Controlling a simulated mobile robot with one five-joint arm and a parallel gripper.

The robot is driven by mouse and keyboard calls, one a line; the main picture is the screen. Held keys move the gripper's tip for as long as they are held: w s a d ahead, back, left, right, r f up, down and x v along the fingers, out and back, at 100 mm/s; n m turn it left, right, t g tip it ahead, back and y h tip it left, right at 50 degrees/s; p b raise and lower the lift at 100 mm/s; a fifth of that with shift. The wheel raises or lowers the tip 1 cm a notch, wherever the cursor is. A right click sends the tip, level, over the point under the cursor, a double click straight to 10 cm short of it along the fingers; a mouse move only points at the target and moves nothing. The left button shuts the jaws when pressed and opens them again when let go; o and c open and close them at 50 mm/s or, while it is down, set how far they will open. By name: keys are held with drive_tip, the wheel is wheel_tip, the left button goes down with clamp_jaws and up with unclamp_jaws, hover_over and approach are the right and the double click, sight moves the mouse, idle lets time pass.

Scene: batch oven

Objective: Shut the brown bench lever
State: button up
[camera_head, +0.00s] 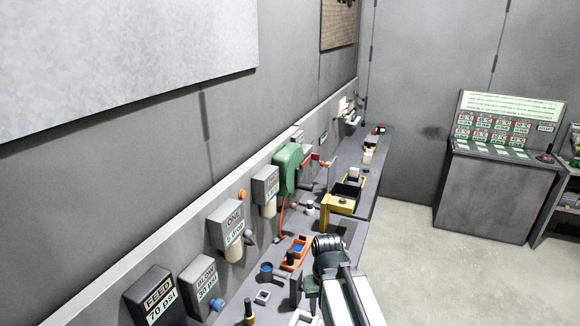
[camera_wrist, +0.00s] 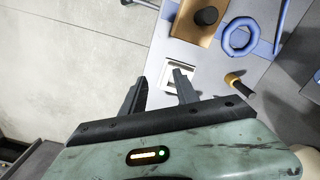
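I cannot surely tell which part is the brown bench lever. A short black handle with a yellow-brown collar (camera_head: 249,315) stands near the bottom of the head view. What looks like the same handle (camera_wrist: 240,84) lies right of my fingers in the wrist view. An orange-red curved lever (camera_head: 282,218) rises beside the green housing. My gripper (camera_wrist: 160,82) is open and empty, its two dark fingers apart over the bench edge. A small white square fitting (camera_wrist: 178,76) shows behind the right finger. Nothing touches the fingers that I can see.
The bench (camera_head: 356,222) runs along the wall. A yellow stand (camera_head: 340,206) and a green housing (camera_head: 287,168) are farther along. Open floor (camera_head: 430,275) lies right.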

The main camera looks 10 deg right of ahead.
drive_tip(key=shift+f, duration=0.25)
drive_tip(key=c, duration=0.6)
wheel_tip(320, 180, down, 13)
drive_tip(key=b, duration=1.3)
drive_tip(key=shift+d+r, duration=0.1)
drive_tip(key=shift+r, duration=0.1)
clamp_jaws()
drive_tip(key=shift+r+p, duration=0.3)
drive_tip(key=shift+r, duration=0.05)
